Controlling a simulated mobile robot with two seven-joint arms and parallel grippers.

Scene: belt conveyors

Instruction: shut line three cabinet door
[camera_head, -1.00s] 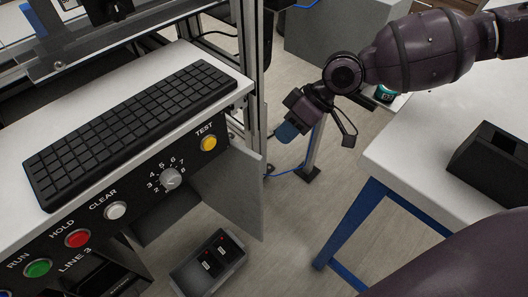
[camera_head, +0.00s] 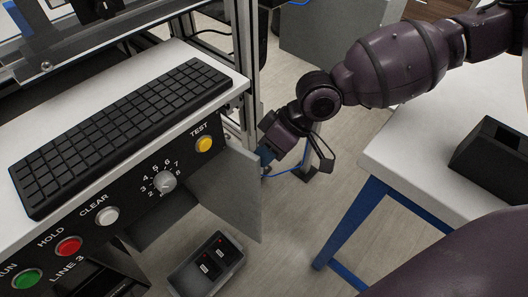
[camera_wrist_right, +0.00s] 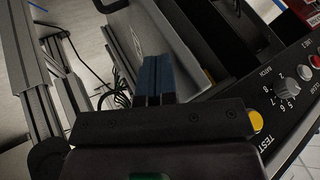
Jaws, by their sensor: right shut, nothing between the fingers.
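The line three cabinet door (camera_head: 228,190) is a flat grey panel standing open beneath the right end of the LINE 3 console (camera_head: 125,222). Its free edge points toward the aisle. My right gripper (camera_head: 266,154) is shut and empty, with its blue fingertips at the door's upper outer corner. I cannot tell whether they touch it. In the right wrist view the two blue fingers (camera_wrist_right: 155,78) are pressed together in front of a grey panel (camera_wrist_right: 190,45), which seems to be the door. My left gripper is out of view.
A black keyboard (camera_head: 120,130) lies on the console top. A dark box with red lights (camera_head: 207,264) sits on the floor below the door. A white table with blue legs (camera_head: 405,170) stands to the right. Metal frame posts (camera_head: 245,60) rise behind the door.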

